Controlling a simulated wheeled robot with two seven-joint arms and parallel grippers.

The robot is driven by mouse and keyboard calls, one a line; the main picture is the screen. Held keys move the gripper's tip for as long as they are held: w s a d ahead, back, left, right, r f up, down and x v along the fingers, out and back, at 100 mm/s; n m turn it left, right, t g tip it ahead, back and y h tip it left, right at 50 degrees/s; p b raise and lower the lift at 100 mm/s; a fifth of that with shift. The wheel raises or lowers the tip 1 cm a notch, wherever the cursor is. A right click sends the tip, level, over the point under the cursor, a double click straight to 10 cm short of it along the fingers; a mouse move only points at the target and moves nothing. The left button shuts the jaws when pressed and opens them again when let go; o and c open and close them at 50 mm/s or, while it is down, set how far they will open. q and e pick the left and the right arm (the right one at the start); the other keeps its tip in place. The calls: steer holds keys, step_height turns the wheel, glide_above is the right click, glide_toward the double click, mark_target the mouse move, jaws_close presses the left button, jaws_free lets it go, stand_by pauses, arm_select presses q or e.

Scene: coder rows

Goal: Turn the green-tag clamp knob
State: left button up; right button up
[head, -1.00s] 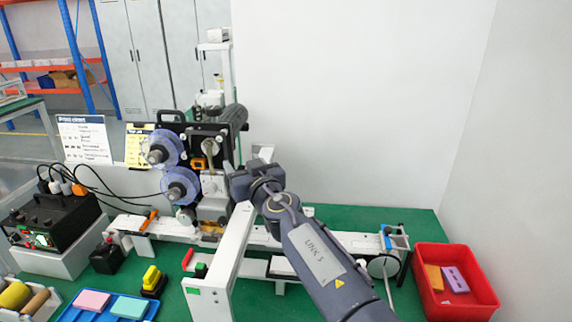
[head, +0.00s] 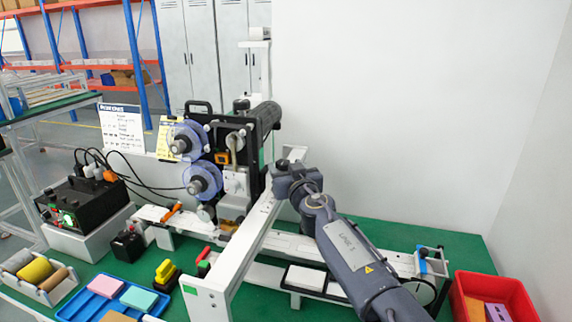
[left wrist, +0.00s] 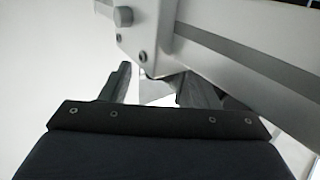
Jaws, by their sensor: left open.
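The coder machine (head: 232,150) stands at the back of the green table, with two blue-violet reels on its front. A small green tag (head: 190,290) shows on the near end of the white slanted frame. I cannot make out a clamp knob beside it. My left gripper (left wrist: 157,88) is open and empty in the left wrist view, its fingers just below a light metal bar (left wrist: 235,60). A small grey knob (left wrist: 122,16) sits on the bar's end block, above the fingers and apart from them. In the head view the left gripper's fingertips are hidden behind the white frame. My right gripper is not visible.
A black control box (head: 85,203) with cables stands left. A blue tray (head: 75,309) lies in front, and a red bin (head: 466,285) stands right. Bare green table (head: 460,250) shows at the right.

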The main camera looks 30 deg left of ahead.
arm_select(q)
steer(key=shift+w+a, duration=0.45)
steer(key=shift+a, duration=0.1)
steer(key=c, duration=1)
